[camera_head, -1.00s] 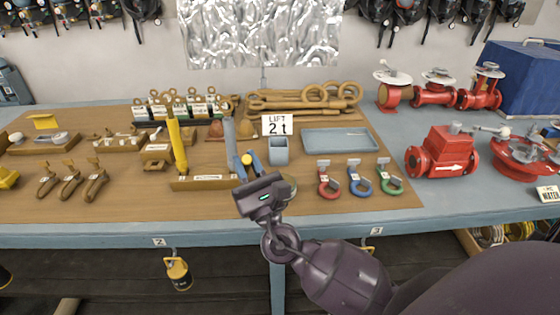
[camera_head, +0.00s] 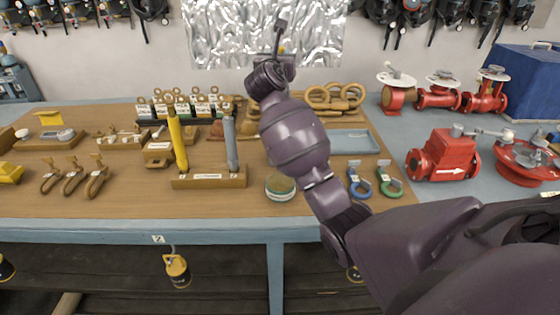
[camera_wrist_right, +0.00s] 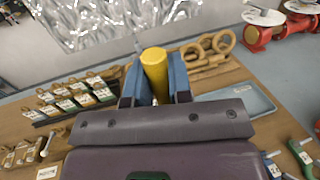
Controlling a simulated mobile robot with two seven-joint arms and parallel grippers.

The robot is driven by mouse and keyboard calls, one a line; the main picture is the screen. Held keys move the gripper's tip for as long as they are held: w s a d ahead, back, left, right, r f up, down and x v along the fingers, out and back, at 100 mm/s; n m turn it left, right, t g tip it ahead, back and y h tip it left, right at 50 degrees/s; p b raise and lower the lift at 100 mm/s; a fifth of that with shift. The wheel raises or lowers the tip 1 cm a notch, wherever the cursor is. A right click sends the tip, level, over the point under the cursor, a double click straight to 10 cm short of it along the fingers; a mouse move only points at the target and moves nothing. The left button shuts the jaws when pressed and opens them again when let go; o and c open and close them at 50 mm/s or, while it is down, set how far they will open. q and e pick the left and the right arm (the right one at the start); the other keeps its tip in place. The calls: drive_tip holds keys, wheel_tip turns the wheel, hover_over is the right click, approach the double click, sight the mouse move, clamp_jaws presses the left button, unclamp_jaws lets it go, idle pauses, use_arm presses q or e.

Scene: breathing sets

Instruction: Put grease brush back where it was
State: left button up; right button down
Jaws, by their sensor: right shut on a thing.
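My right gripper (camera_wrist_right: 156,82) is shut on a yellow cylindrical thing (camera_wrist_right: 154,66), which looks like the handle of the grease brush. Its blue fingers press on both sides of it. In the head view my right gripper (camera_head: 279,50) is raised, in front of the silvery wall sheet, and only a small yellow bit shows there. The brush's bristle end is not clear. A round tin (camera_head: 280,188) stands on the bench below my right arm, partly hidden by it. My left gripper is out of view.
A wooden stand (camera_head: 210,181) holds a yellow and a grey upright tool left of my arm. A blue-grey tray (camera_head: 352,142) and green shackle (camera_head: 389,182) are on the right. Red valves (camera_head: 443,154) stand farther right. My arm hides the bench middle.

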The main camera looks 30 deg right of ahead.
drive_tip(key=shift+w+d+r, duration=0.15)
drive_tip(key=shift+w+d, duration=0.05)
drive_tip(key=shift+w, duration=0.2)
drive_tip(key=shift+w+d+f, duration=0.1)
drive_tip(key=shift+f, duration=0.1)
wheel_tip(320, 180, down, 13)
drive_tip(key=shift+r+b, duration=0.1)
drive_tip(key=shift+b, duration=0.55)
drive_tip(key=shift+f, duration=0.9)
wheel_tip(320, 180, down, 5)
drive_tip(key=shift+r+b, duration=0.1)
drive_tip(key=shift+b, duration=0.6)
drive_tip(key=c, duration=1)
unclamp_jaws()
drive_tip(key=shift+f, duration=0.2)
drive_tip(key=shift+c, duration=0.2)
